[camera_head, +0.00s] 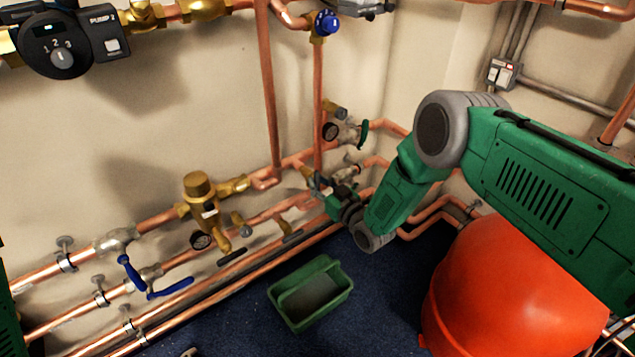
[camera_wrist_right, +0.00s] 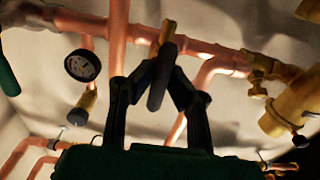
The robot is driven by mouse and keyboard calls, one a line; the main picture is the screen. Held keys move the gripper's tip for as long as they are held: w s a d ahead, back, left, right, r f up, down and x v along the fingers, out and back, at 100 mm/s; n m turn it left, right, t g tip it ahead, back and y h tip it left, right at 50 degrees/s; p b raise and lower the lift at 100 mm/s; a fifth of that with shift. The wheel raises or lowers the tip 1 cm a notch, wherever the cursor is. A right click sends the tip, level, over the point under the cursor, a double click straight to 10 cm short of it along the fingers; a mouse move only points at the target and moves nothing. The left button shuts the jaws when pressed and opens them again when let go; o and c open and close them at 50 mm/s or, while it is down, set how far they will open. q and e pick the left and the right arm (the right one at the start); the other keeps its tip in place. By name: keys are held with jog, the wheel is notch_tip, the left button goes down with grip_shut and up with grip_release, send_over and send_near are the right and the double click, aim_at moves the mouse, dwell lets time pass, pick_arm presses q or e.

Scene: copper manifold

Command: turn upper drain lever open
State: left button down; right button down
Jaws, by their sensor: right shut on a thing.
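The drain lever, a black handle (camera_wrist_right: 160,78) on a brass valve stem (camera_wrist_right: 166,32), shows in the right wrist view against the copper pipe. My right gripper (camera_wrist_right: 161,72) has a black finger on each side of the handle and is shut on it. In the head view my right gripper (camera_head: 325,186) is at the copper pipes near the wall corner, and the fingers largely hide the lever there. The lever's exact angle is hard to tell. My left gripper is out of view.
A green open bin (camera_head: 311,293) stands on the blue floor below the pipes. A red tank (camera_head: 510,290) is under my right arm. Blue-handled valves (camera_head: 170,288) are at the left. A round gauge (camera_wrist_right: 82,65) is near the right gripper.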

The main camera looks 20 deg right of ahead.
jog(key=shift+w+r, duration=0.15)
jog(key=shift+w, duration=0.05)
jog(key=c, duration=1.6)
grip_release()
jog(key=shift+w+f, duration=0.1)
jog(key=shift+f, duration=0.1)
jog(key=shift+s, duration=0.3)
jog(key=v, duration=1.1)
jog(key=shift+s+d, duration=0.1)
jog(key=shift+s, duration=0.2)
